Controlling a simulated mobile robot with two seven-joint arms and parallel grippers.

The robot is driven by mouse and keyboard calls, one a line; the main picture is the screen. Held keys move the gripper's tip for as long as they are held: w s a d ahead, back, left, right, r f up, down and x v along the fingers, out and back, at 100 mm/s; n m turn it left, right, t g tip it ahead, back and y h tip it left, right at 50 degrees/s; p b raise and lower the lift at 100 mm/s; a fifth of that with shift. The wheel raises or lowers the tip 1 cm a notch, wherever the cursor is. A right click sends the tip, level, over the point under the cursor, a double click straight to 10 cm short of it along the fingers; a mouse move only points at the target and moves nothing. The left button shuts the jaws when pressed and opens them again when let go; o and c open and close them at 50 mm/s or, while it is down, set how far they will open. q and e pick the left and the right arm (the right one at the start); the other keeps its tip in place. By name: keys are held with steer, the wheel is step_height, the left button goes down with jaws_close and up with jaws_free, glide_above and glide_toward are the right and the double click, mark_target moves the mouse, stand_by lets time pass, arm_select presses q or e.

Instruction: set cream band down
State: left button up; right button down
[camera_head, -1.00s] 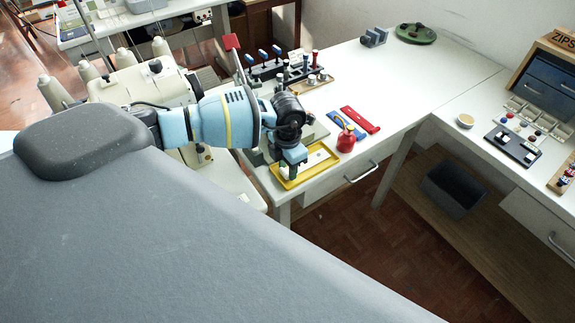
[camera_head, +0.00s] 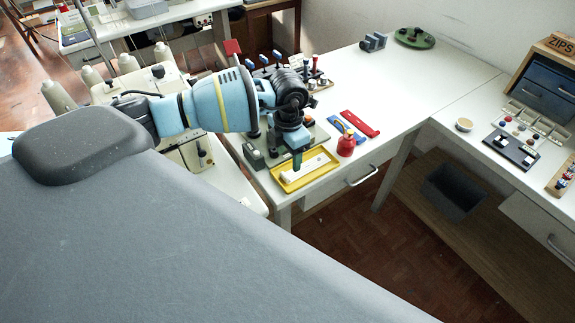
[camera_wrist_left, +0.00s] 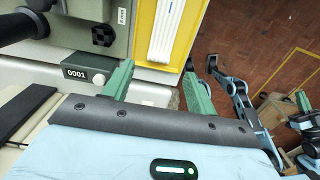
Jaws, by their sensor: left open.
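The cream band (camera_head: 307,167) is a pale flat strip lying in the yellow tray (camera_head: 284,187) near the front edge of the white table. In the left wrist view the band (camera_wrist_left: 164,30) shows as a bundle of parallel pale strands, inside the yellow tray (camera_wrist_left: 143,40). My left gripper (camera_head: 297,165) has green fingers and hangs over the tray, hiding part of it in the head view. In the left wrist view my left gripper (camera_wrist_left: 158,70) is open, with nothing between its fingers; the band lies beyond the fingertips, apart from them.
A grey box labelled 0001 (camera_wrist_left: 85,74) sits beside the tray. The table's middle right is clear; a drawer handle (camera_head: 362,176) juts from its front.

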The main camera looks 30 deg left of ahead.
arm_select(q)
step_height(320, 180, up, 5)
steer(key=shift+r, duration=0.2)
